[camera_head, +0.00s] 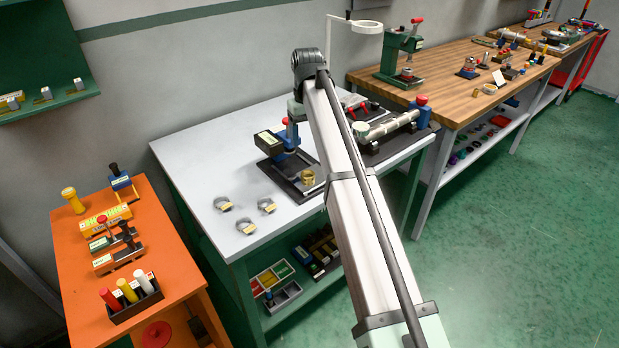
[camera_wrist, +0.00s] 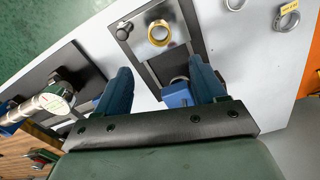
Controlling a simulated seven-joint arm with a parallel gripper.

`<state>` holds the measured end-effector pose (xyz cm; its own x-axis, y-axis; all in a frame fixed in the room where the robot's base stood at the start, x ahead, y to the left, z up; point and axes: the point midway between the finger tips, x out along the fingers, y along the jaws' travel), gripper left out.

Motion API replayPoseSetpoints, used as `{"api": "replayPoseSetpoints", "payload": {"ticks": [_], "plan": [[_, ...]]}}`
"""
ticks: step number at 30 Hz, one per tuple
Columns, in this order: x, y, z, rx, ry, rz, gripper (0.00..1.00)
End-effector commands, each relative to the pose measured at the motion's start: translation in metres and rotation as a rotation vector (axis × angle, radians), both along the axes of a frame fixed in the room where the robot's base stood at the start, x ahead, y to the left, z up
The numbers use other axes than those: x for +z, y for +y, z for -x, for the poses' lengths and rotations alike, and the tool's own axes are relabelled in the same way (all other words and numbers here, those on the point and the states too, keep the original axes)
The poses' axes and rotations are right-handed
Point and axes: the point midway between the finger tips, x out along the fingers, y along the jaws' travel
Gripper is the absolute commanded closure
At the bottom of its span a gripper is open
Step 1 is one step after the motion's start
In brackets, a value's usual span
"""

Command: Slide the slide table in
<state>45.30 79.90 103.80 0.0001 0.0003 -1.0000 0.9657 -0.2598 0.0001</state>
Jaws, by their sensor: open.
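My arm hides part of the device's surroundings in the head view.
Several loose grey rings (camera_head: 247,226) lie on the white table (camera_head: 195,165), left of the device. A pipe vise with a metal pipe (camera_head: 388,126) stands to the right, also visible in the wrist view (camera_wrist: 50,102). The white table's left part is clear.

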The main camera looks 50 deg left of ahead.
Motion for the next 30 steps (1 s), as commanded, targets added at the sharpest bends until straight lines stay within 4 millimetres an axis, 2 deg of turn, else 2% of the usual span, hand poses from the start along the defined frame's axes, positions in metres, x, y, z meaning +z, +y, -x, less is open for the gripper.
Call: {"api": "replayPoseSetpoints", "payload": {"ticks": [5, 11, 18, 30], "plan": [[0.000, 0.000, 0.000, 0.000, 0.000, 0.000, 0.32], [0.002, -0.008, -0.016, -0.020, -0.001, -0.002, 0.51], [0.015, -0.034, -0.057, -0.125, -0.005, -0.011, 0.52], [0.015, -0.038, -0.054, -0.469, 0.000, 0.000, 0.52]]}}
